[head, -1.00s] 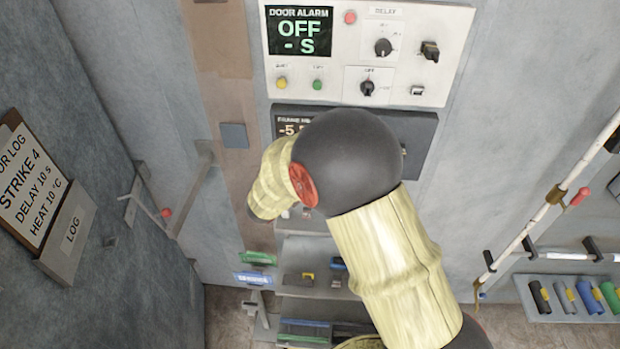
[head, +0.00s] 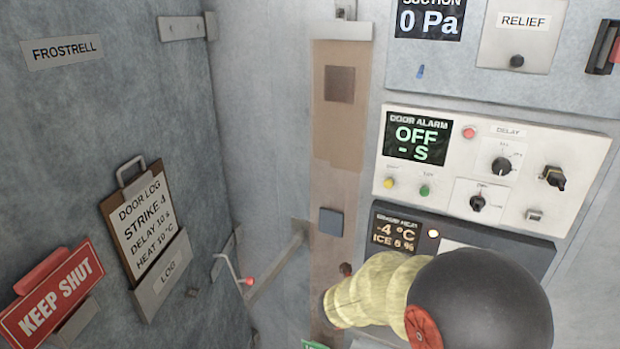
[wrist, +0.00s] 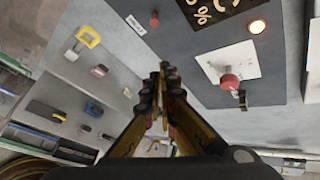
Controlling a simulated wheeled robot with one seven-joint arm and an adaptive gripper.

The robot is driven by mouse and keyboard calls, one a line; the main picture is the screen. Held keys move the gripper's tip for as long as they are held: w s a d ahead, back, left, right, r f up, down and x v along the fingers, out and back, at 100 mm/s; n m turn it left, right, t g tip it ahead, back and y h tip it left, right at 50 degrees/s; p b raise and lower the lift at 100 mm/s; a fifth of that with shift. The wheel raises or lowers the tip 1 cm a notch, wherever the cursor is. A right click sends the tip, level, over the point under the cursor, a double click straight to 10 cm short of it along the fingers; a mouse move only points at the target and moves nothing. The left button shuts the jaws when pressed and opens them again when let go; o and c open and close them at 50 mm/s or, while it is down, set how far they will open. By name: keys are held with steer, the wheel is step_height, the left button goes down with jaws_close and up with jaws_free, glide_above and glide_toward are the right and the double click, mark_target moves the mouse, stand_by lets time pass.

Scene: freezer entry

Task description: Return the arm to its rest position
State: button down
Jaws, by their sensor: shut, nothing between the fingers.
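My arm, in a pale yellow sleeve with a dark round joint, rises from the bottom right of the head view in front of the frame heat panel (head: 500,245). My gripper is hidden in the head view. In the wrist view my gripper (wrist: 163,72) shows two dark and yellow fingers with their tips together and nothing between them. The fingers point toward the grey panel with a red knob (wrist: 229,82) and a lit lamp (wrist: 257,26), apparently without holding any part of it.
The door alarm panel (head: 455,150) reads OFF. On the left wall are the door log clipboard (head: 140,215) and a red KEEP SHUT sign (head: 55,298). A red-tipped lever (head: 248,281) stands out near the door edge. A shelf with small items (wrist: 90,38) lies left in the wrist view.

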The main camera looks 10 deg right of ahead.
steer(key=s+a+f+m+g+y+b, duration=0.1)
steer(key=s+f+m+g+b, duration=0.15)
steer(key=s+m, duration=0.8)
steer(key=s+a+f+m+g+y+b, duration=0.1)
steer(key=s+f+m+g+y+b, duration=0.15)
steer(key=s+m, duration=0.75)
steer(key=s+a+f+m+t+y+b, duration=0.3)
steer(key=s+a+m+y+b, duration=0.3)
steer(key=m+b, duration=1.1)
steer(key=s+a+b, duration=0.2)
steer(key=a, duration=0.1)
steer(key=shift+s+a+f, duration=0.2)
steer(key=shift+s+a, duration=0.15)
steer(key=shift+a, duration=0.05)
